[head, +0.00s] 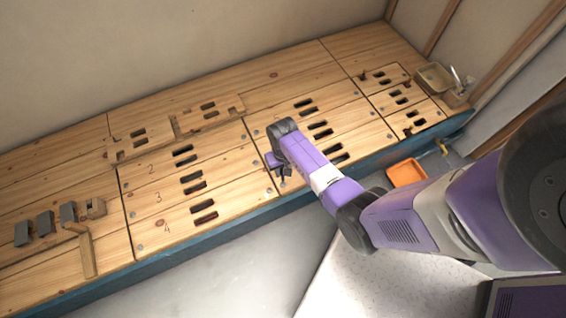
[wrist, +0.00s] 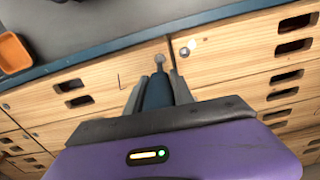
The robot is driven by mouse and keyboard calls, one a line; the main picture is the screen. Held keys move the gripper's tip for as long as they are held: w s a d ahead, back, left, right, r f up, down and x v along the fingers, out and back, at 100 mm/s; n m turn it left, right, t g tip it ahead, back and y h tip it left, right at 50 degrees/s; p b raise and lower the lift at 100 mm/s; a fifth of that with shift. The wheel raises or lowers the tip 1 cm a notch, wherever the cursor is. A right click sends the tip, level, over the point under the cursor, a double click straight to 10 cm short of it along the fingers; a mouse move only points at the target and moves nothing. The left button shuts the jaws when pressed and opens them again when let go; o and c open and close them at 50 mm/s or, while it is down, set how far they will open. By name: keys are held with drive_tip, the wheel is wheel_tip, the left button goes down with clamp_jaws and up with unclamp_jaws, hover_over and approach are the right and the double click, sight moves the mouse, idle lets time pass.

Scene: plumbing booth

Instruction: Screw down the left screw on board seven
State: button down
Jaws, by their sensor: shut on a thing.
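My gripper (head: 281,172) is at the left end of the front middle board, which I take as board seven (head: 362,149); its number is hidden. In the wrist view, my gripper (wrist: 157,84) is shut on a dark blue tool (wrist: 157,93), which points down at the board. The left screw (wrist: 160,59) is a small round grey head just beyond the tool's end, beside the seam. The tip is too small to tell whether it touches the screw. In the head view my arm hides this screw.
Across the seam, board four (head: 182,226) has its own screw (wrist: 184,52) close by. The bench's blue front edge (head: 205,243) runs near my gripper. An orange bin (head: 406,172) stands at the right. Grey blocks (head: 44,221) lie at the far left.

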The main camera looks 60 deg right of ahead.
sight(283, 180)
drive_tip(key=shift+f+b, duration=2.85)
drive_tip(key=shift+f, duration=0.1)
drive_tip(key=m+b, duration=0.2)
drive_tip(key=m, duration=0.3)
drive_tip(key=m+b, duration=0.2)
drive_tip(key=m, duration=0.2)
drive_tip(key=shift+m+b, duration=0.3)
drive_tip(key=shift+m, duration=0.1)
drive_tip(key=shift+r+m+p, duration=0.45)
drive_tip(key=shift+m+p, duration=0.05)
drive_tip(key=shift+p, duration=0.25)
drive_tip(key=shift+m, duration=0.5)
drive_tip(key=m+p, duration=0.2)
drive_tip(key=m, duration=0.2)
drive_tip(key=shift+p, duration=0.3)
drive_tip(key=m, duration=0.2)
drive_tip(key=m+p, duration=0.1)
drive_tip(key=m, duration=0.1)
drive_tip(key=shift+f+m, duration=0.2)
drive_tip(key=shift+m, duration=0.2)
drive_tip(key=shift+r+n+p, duration=0.1)
drive_tip(key=shift+n+p, duration=0.5)
drive_tip(key=shift+n, duration=0.2)
wheel_tip(283, 180, up, 8)
drive_tip(key=p, duration=0.8)
